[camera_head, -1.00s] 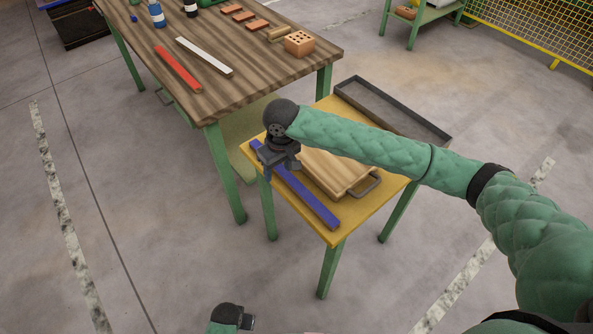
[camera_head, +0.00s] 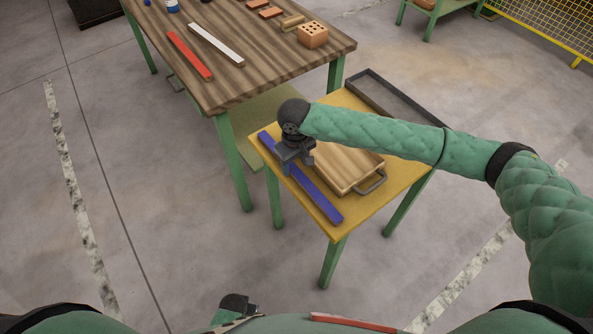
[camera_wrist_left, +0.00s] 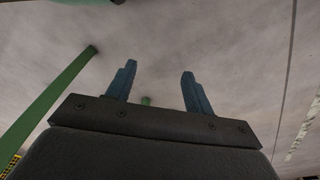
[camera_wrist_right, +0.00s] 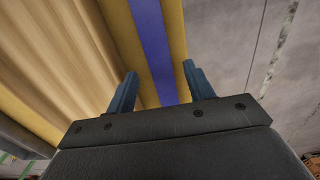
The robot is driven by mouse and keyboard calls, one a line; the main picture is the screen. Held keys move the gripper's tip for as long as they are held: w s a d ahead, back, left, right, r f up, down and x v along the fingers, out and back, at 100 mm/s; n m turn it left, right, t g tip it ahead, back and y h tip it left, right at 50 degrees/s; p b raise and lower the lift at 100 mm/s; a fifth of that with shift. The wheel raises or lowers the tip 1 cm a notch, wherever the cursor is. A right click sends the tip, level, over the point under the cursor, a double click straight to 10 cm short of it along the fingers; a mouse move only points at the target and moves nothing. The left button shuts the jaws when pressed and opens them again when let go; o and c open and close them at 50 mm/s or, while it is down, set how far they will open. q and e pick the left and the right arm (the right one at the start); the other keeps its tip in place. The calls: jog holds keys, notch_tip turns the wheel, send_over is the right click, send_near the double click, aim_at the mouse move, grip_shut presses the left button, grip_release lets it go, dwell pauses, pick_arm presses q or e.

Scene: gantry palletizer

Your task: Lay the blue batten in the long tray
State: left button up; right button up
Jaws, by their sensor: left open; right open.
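The blue batten (camera_head: 318,197) lies along the left edge of the small yellow table (camera_head: 352,222). My right gripper (camera_head: 296,166) is open over the far half of the batten. In the right wrist view, the batten (camera_wrist_right: 154,45) runs between the two open fingers (camera_wrist_right: 160,82); I cannot tell whether they straddle it or stay above it. The long tray (camera_head: 395,98), dark grey and empty where it shows, lies at the table's far right, partly hidden by my right arm. My left gripper (camera_wrist_left: 154,88) is open and empty over the floor, low in the head view (camera_head: 238,306).
A wooden board with a metal handle (camera_head: 347,168) lies between batten and tray. The larger wooden table (camera_head: 260,75) behind holds a red batten (camera_head: 189,55), a white batten (camera_head: 216,44) and a holed block (camera_head: 313,35). Floor to the left is clear.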

pick_arm(q)
jog(key=shift+s+a+f, duration=0.1)
jog(key=shift+s+f, duration=0.05)
jog(key=shift+f, duration=0.4)
jog(key=shift+s+a+f, duration=0.1)
jog(key=shift+f, duration=0.4)
pick_arm(e)
jog(key=shift+f, duration=1.2)
grip_shut()
jog(key=shift+r, duration=0.1)
